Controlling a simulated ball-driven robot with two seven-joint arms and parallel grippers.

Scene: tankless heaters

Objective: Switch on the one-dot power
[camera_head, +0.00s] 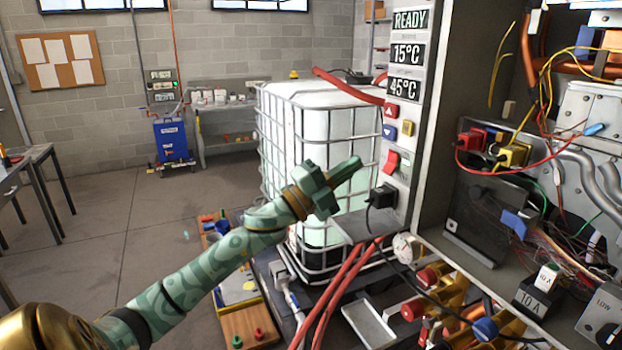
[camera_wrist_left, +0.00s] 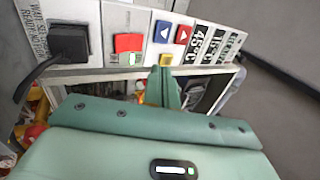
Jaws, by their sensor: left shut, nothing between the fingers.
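The heater's grey control panel (camera_head: 376,225) stands right of centre in the head view. A red rocker switch (camera_head: 391,162) sits low on it; it also shows in the wrist view (camera_wrist_left: 129,43). Dot marks are too small to make out. Above it are a red up button (camera_head: 389,110), a blue down button (camera_head: 389,131) and a yellow button (camera_head: 407,127). My left gripper (camera_head: 352,167) is shut and empty, pointing at the panel left of the red switch, seemingly apart from it. In the wrist view its tips (camera_wrist_left: 162,76) appear just below the yellow button. My right gripper is not in view.
A black plug (camera_head: 383,196) with a cable is below the switch. Displays above read READY, 15°C and 45°C. A caged white tank (camera_head: 330,120) stands behind my left gripper. Open wiring (camera_head: 500,150) fills the cabinet on the right.

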